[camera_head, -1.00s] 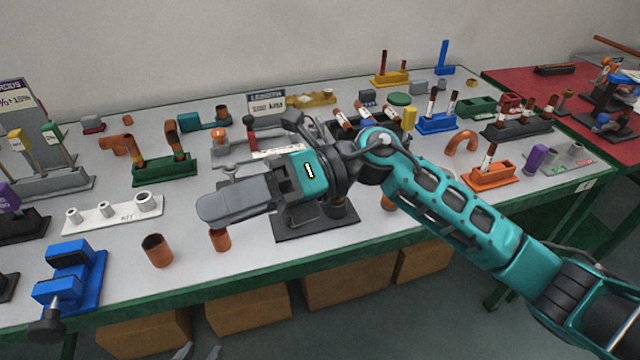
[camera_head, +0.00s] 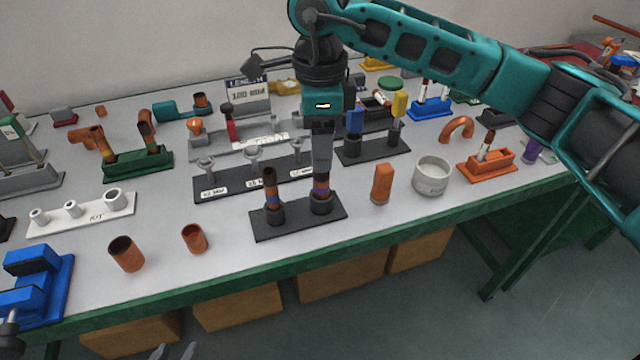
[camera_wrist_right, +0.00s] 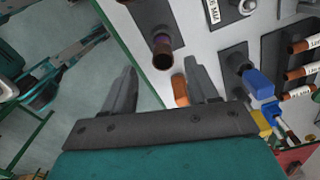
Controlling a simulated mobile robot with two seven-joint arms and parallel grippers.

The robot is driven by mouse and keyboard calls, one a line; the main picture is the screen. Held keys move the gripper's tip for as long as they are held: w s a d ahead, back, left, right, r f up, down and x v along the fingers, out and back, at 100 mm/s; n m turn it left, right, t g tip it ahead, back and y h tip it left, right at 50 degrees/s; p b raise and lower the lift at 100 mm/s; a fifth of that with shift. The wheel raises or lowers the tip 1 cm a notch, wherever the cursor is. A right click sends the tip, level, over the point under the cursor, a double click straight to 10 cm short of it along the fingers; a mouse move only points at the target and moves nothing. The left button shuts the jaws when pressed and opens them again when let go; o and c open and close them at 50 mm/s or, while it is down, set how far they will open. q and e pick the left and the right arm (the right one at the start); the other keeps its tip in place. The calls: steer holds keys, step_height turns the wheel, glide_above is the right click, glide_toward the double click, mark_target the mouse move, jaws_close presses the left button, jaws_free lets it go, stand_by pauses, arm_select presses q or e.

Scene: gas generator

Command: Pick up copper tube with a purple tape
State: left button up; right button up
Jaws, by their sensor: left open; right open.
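The left tube (camera_head: 270,187) stands clear. The right tube (camera_head: 321,193) is directly below my right gripper (camera_head: 322,168), which points down and partly hides its top. In the right wrist view one copper tube (camera_wrist_right: 162,52) with a dark purplish band shows between and beyond the two open fingers (camera_wrist_right: 160,72); I cannot tell whether they touch it.
An orange block (camera_head: 382,183) and a white round container (camera_head: 431,176) stand right of the stand. A black rack with label plates (camera_head: 225,186) is behind it. Two loose copper cups (camera_head: 126,254) (camera_head: 195,238) and a blue vise (camera_head: 45,285) are at left.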

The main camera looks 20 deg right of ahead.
mark_target(321, 177)
step_height(321, 177, down, 8)
steer(key=shift+w+d+f, duration=0.1)
steer(key=shift+w, duration=0.05)
jaws_close()
stand_by(0.7)
steer(key=shift+r, duration=0.2)
